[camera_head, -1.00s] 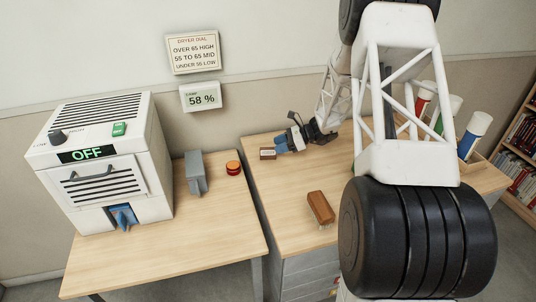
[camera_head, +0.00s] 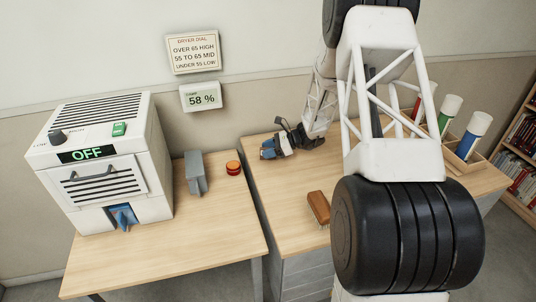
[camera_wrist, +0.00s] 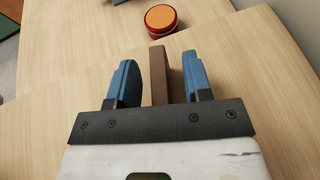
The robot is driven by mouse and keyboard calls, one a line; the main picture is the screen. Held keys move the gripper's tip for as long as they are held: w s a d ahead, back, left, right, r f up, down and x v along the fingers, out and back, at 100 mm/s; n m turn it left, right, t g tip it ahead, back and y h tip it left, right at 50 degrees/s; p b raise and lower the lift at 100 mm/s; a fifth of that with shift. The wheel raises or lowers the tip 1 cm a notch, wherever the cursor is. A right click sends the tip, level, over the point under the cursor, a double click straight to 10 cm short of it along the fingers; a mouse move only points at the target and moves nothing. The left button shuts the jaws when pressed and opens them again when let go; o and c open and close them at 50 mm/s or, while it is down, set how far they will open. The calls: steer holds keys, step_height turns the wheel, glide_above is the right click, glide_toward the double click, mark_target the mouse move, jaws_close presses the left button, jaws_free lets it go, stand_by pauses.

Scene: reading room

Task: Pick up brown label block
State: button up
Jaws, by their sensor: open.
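The brown label block (camera_wrist: 158,75) lies on the wooden desk in the wrist view, between the two blue fingers of my gripper (camera_wrist: 159,61). A gap shows on each side of it, so the fingers are open and do not appear to touch it. In the head view my gripper (camera_head: 270,150) is low over the back left part of the right desk, and its fingers mostly hide the block. The block's label cannot be seen from here.
A brown brush (camera_head: 318,207) lies nearer the front of the right desk. The red-orange button (camera_head: 233,168) and grey holder (camera_head: 195,173) stand on the left desk by the dryer (camera_head: 100,160), which reads OFF. Several capped tubes (camera_head: 475,135) stand at the right.

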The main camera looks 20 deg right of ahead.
steer(key=shift+c, duration=0.2)
jaws_close()
steer(key=shift+r, duration=0.1)
steer(key=shift+r, duration=0.6)
steer(key=shift+s+r, duration=0.2)
steer(key=shift+r, duration=0.4)
steer(key=shift+s+r, duration=0.2)
steer(key=shift+r, duration=0.35)
steer(key=s, duration=0.5)
steer(key=s+a+r, duration=0.1)
steer(key=s, duration=0.9)
steer(key=shift+s+a+r, duration=0.1)
steer(key=shift+a+r, duration=0.05)
steer(key=shift+a, duration=0.05)
